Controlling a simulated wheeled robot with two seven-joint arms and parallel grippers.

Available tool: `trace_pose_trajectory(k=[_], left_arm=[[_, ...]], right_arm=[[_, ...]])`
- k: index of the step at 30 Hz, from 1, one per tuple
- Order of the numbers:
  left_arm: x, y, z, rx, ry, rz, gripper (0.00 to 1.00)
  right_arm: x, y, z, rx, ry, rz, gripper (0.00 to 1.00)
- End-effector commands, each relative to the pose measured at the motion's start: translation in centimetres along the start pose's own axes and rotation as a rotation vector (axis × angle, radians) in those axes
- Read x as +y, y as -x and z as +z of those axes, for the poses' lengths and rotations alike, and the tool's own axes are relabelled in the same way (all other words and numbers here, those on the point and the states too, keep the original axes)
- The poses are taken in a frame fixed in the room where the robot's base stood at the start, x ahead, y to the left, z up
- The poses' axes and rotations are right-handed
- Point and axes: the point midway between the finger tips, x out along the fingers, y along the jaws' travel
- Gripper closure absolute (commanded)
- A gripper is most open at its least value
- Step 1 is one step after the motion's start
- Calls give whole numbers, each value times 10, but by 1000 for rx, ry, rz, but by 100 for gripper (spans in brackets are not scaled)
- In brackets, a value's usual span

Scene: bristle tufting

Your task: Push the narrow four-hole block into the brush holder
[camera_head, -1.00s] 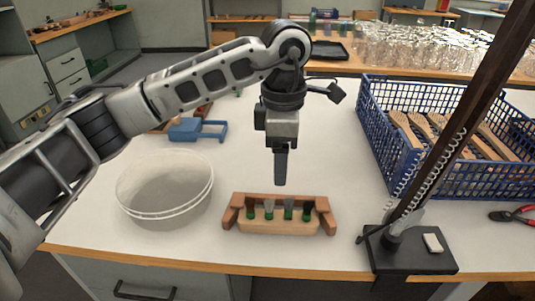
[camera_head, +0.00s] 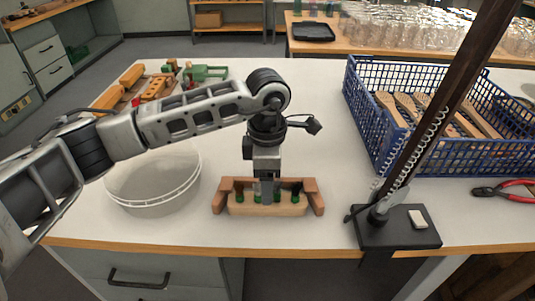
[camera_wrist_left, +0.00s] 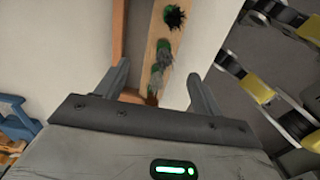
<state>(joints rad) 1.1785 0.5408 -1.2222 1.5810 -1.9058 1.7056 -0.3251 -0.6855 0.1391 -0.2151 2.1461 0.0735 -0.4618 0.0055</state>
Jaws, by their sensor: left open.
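The light wooden block (camera_head: 267,210), with green-ringed holes and bristle tufts, sits along the front of the reddish-brown brush holder (camera_head: 315,198) on the table. In the left wrist view, the block (camera_wrist_left: 155,55) lies beside a brown strip of the holder (camera_wrist_left: 118,40). I cannot tell how far in the block sits. My left gripper (camera_head: 266,197) points down over the middle of the block and hides part of it. In the left wrist view, my left gripper (camera_wrist_left: 161,82) is open, with its fingers apart on either side of the block. My right gripper is not in view.
A white round tub (camera_head: 150,200) stands left of the holder. A blue crate (camera_head: 440,160) of wooden brushes is at right, near a black stand (camera_head: 400,235) and red-handled pliers (camera_head: 505,190). Orange pieces and a green tool (camera_head: 203,73) lie at back left.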

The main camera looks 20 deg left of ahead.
Motion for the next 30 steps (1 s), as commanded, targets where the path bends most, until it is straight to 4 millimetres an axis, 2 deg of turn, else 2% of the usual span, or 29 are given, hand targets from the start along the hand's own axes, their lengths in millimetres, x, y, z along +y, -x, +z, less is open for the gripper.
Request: trace_pose_trajectory(k=[3,9,15,23,24,29,30], left_arm=[[-1,-23,0,1,1,-3,33],[-1,-50,0,0,-1,-1,33],[0,-60,0,0,-1,1,33],[0,-61,0,-1,-1,1,33],[0,-60,0,-1,-1,1,38],[0,-60,0,-1,-1,1,83],[0,-60,0,-1,-1,1,84]], right_arm=[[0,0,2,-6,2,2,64],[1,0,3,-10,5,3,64],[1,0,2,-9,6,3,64],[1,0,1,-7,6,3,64],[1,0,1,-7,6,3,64],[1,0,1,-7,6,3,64],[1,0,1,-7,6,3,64]])
